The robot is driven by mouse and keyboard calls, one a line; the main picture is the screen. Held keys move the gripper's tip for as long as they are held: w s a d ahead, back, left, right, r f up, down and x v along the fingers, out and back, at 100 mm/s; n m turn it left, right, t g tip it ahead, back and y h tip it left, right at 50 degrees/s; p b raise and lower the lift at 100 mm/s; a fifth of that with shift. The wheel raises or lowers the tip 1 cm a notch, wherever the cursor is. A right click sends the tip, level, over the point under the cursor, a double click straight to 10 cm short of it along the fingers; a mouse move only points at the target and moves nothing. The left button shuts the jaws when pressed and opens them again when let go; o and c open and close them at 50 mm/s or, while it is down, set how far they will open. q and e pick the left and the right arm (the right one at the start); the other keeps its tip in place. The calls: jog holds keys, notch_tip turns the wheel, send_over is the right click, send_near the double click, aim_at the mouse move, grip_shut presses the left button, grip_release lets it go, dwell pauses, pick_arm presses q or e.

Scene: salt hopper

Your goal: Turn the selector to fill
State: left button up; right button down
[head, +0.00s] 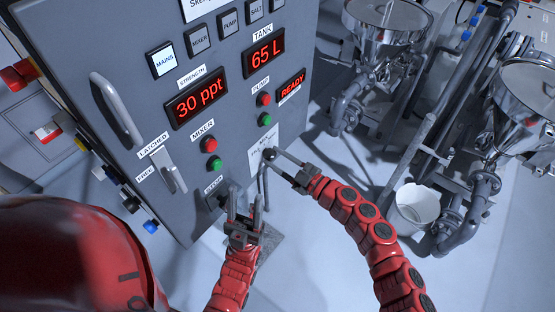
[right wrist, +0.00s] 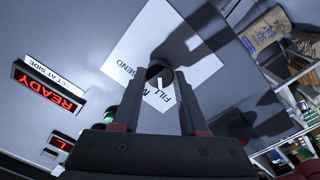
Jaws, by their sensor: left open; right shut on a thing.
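The selector (head: 269,154) is a small dark knob low on the right side of the grey control cabinet, over a white label. In the right wrist view the knob (right wrist: 160,72) sits between my fingertips, and the label (right wrist: 130,62) reads FILL and SEND, with a middle word mostly hidden. My right gripper (head: 276,160) is shut on the knob; it also shows in the right wrist view (right wrist: 168,88). Where the knob points is unclear. My left gripper (head: 245,203) is open and empty, below and left of the selector, near the cabinet's lower edge.
The cabinet (head: 130,60) has a strength display (head: 197,97), a tank display (head: 263,51), a READY display (head: 291,85), and red and green buttons. A lever (head: 168,172) and handle (head: 117,109) are at left. Steel hoppers (head: 385,20) and a white bucket (head: 415,205) stand right.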

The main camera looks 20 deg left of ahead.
jog(key=shift+c, duration=2.2)
grip_release()
jog(key=shift+d, duration=0.1)
jog(key=shift+s+d+f, duration=0.1)
jog(key=shift+d, duration=0.15)
jog(key=b+v, duration=0.3)
jog(key=v, duration=1.3)
jog(key=shift+s+d, duration=0.15)
jog(key=shift+d, duration=0.2)
